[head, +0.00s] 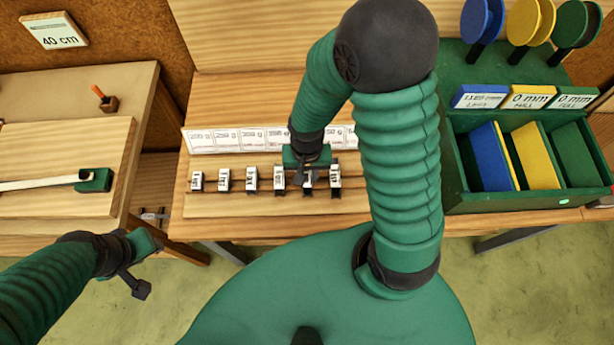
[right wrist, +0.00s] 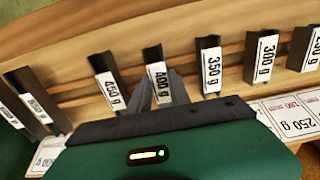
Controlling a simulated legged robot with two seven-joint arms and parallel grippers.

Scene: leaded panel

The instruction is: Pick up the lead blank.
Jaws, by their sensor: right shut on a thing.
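A row of small dark blanks with white weight labels stands on a wooden rack (head: 240,205). My right gripper (head: 307,178) reaches down over this row from above. In the right wrist view its fingers (right wrist: 160,92) are shut on the blank labelled 400 g (right wrist: 155,75), which is still in line with the others. I cannot tell whether it is raised at all. The 450 g blank (right wrist: 105,80) and the 350 g blank (right wrist: 209,66) stand to either side, apart from the fingers. My left gripper (head: 143,266) is open and empty, low at the left.
Printed weight cards (head: 235,139) lie behind the row. At the left, a wooden bench (head: 60,140) holds a pale strip (head: 40,183) ending in a green clamp (head: 95,180). At the right is a green box (head: 480,195) with blue, yellow and green dividers. Neighbouring blanks stand close.

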